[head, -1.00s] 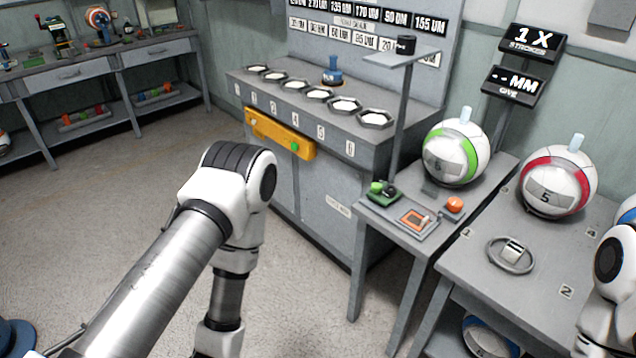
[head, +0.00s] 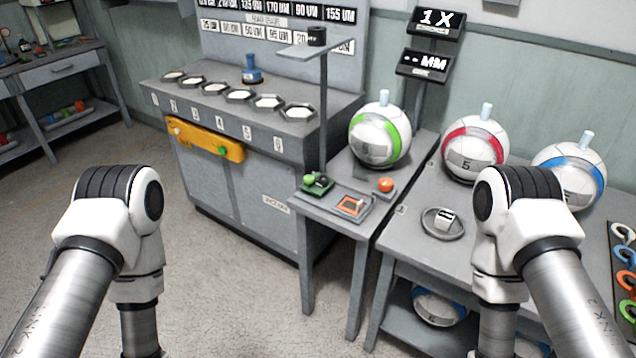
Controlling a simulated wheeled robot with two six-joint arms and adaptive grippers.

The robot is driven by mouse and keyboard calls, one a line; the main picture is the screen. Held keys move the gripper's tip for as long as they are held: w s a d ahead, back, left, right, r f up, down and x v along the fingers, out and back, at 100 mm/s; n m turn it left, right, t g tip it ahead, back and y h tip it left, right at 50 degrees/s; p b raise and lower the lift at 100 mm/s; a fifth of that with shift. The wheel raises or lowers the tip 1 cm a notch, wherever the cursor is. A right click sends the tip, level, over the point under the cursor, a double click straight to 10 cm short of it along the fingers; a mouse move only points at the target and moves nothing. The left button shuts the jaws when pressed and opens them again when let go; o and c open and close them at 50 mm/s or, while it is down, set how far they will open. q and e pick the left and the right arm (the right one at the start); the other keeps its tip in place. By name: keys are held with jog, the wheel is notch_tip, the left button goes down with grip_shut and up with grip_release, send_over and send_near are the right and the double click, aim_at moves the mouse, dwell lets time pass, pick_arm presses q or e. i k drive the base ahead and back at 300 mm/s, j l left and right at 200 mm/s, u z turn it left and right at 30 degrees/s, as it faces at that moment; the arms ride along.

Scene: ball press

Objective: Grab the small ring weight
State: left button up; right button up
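Several coloured rings hang or lie on a dark board at the right edge: a white ring (head: 622,232), a blue ring (head: 625,254), an orange ring (head: 627,281) and a green ring (head: 629,310). I cannot tell which thing is the small ring weight. A small black cylinder (head: 317,36) stands on the raised shelf. A round grey dish (head: 428,229) with a pale block (head: 445,220) is on the right table. Both my arms reach in from below, but their grippers are below the frame.
Balls with green (head: 368,150), red (head: 460,165) and blue (head: 552,170) bands stand on the tables. A blue-topped object (head: 251,72) stands behind several hexagonal trays on the grey cabinet (head: 270,213). The floor at left is clear.

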aim_at(320, 183)
jog(key=i+z, duration=0.25)
jog(key=z, duration=0.2)
jog(key=i+j+z, duration=0.2)
jog(key=z, duration=0.25)
